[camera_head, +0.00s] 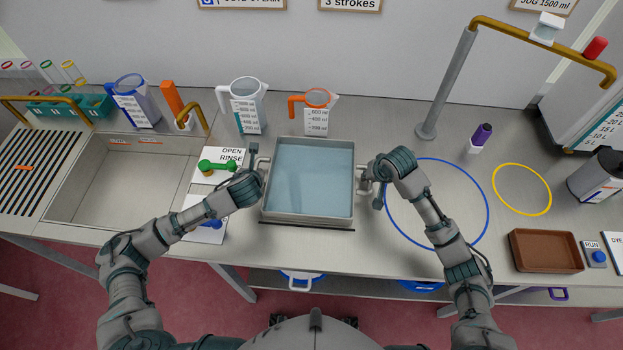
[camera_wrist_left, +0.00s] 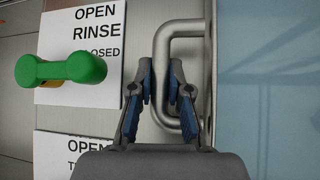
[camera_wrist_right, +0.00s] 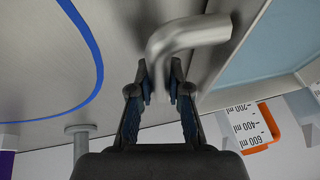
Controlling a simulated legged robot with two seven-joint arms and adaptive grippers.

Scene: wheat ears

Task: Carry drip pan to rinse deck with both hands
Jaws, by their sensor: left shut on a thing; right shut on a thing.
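The drip pan (camera_head: 309,219) is a grey metal rectangular pan with a pale blue inside, at the middle of the bench in the head view. My left gripper (camera_head: 258,180) is shut on its left handle; in the left wrist view the fingers (camera_wrist_left: 171,80) close around the handle bar (camera_wrist_left: 183,28). My right gripper (camera_head: 371,182) is shut on its right handle; in the right wrist view the fingers (camera_wrist_right: 164,80) straddle the bent bar (camera_wrist_right: 200,32). The pan looks level. I cannot tell whether it is lifted. The slatted rinse deck (camera_head: 28,168) is at the far left, beyond the sink.
The sink (camera_head: 125,180) lies between pan and deck, with a green lever (camera_head: 217,167) at its right. A white jug (camera_head: 243,105) and an orange-handled jug (camera_head: 316,112) stand behind the pan. A blue ring (camera_head: 437,159) marks bench to the right.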

